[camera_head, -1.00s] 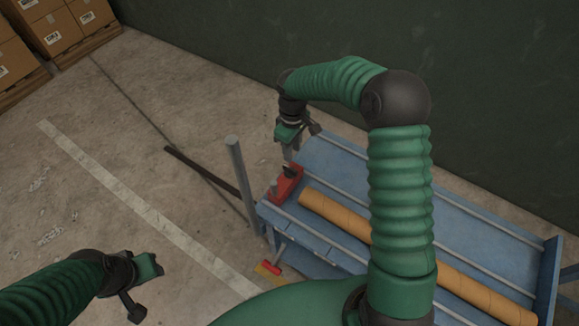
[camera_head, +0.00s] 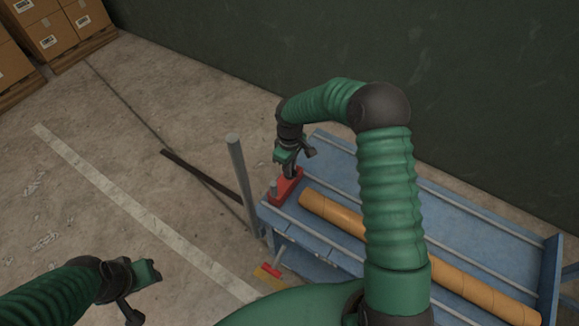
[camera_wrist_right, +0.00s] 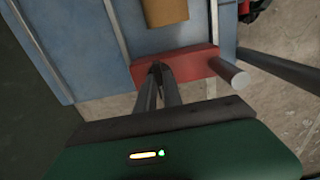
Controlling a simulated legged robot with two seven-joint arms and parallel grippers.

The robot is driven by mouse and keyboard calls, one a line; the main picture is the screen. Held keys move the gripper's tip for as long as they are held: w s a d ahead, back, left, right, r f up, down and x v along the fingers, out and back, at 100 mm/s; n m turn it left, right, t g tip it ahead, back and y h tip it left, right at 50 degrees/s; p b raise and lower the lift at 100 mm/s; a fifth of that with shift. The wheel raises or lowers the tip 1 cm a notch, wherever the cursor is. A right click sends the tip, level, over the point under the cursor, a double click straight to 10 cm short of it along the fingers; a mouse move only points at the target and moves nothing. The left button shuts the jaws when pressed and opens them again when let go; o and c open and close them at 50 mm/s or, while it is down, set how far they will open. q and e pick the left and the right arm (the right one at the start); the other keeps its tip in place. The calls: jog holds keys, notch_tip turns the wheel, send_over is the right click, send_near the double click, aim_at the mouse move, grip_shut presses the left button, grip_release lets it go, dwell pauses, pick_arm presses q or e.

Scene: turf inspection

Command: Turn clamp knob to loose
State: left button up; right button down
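The red clamp (camera_head: 286,190) sits at the near-left corner of the blue table and shows as a red block in the right wrist view (camera_wrist_right: 195,66). A grey post (camera_wrist_right: 232,72) stands at one end of it. My right gripper (camera_head: 291,174) points down onto the clamp's other end. In the right wrist view its fingertips (camera_wrist_right: 159,68) come close together at the red block. The dark knob is hidden at the fingertips, so I cannot tell whether they grip it. My left gripper (camera_head: 148,272) is off to the lower left, away from the table.
A tan roll (camera_head: 335,212) lies along the blue table (camera_head: 325,160) beside the clamp. A grey upright pole (camera_head: 241,185) stands just left of the table corner. A brush-like red and yellow item (camera_head: 268,272) is below. Boxes (camera_head: 50,35) are far at the upper left.

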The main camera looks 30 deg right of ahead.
jog(key=shift+r+m+p, duration=0.1)
jog(key=shift+m+p, duration=0.5)
jog(key=shift+m, duration=0.3)
jog(key=m+p, duration=0.1)
jog(key=m, duration=0.2)
jog(key=shift+p, duration=0.3)
jog(key=m+p, duration=0.1)
jog(key=m, duration=0.3)
jog(key=m+p, duration=0.1)
jog(key=m, duration=0.2)
jog(key=shift+m+p, duration=0.35)
jog(key=shift+m, duration=0.05)
jog(key=m+p, duration=0.2)
jog(key=m, duration=0.4)
jog(key=shift+w, duration=0.1)
jog(key=m+p, duration=0.1)
jog(key=m, duration=0.4)
jog(key=shift+m, duration=0.3)
